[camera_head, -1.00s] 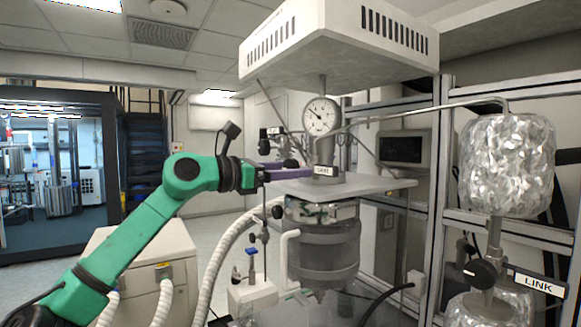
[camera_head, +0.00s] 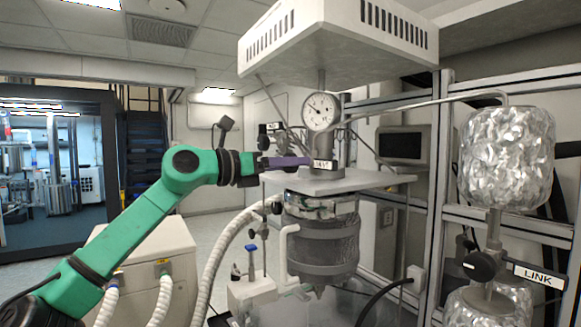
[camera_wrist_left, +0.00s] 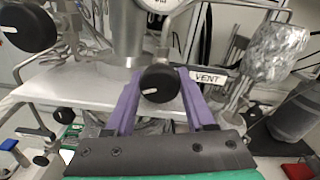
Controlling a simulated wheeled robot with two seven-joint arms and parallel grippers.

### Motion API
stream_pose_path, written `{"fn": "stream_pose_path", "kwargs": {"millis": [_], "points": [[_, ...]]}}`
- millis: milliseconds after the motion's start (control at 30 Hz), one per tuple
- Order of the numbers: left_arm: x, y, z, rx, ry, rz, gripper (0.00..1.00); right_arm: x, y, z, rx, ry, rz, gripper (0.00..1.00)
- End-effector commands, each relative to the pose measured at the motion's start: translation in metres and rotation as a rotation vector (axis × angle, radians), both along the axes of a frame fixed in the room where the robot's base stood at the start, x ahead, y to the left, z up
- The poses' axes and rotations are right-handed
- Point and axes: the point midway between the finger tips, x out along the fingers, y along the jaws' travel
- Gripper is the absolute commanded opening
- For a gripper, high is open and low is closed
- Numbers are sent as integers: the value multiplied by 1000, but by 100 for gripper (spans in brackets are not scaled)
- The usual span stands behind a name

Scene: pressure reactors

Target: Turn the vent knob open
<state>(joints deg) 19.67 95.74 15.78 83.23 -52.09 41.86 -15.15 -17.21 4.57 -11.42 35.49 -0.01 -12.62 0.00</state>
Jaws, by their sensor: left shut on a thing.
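The vent knob (camera_wrist_left: 160,83) is a round black knob with a white pointer mark, beside a white VENT label (camera_wrist_left: 208,77) on the reactor head. The purple fingers of my left gripper (camera_wrist_left: 157,76) stand on either side of the knob and are shut on it. In the head view my left gripper (camera_head: 290,161) reaches in from the left to the fitting below the pressure gauge (camera_head: 320,112). The knob is mostly hidden by the gripper there. The VENT label (camera_head: 323,165) also shows there. My right gripper is not in view.
A second black knob (camera_wrist_left: 28,27) sits at the upper left in the wrist view. The reactor vessel (camera_head: 322,240) hangs below the white plate (camera_head: 345,183). A foil-wrapped vessel (camera_head: 507,160) and a LINK label (camera_head: 539,276) are on the right.

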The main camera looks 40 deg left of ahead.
Motion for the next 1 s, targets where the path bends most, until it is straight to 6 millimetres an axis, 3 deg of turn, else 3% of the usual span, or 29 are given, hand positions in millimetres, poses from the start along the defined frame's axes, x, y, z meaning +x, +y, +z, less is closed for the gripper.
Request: {"fn": "stream_pose_path", "kwargs": {"millis": [1000], "points": [[0, 0, 1, -907, 270, 2, 0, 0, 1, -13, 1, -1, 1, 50]]}}
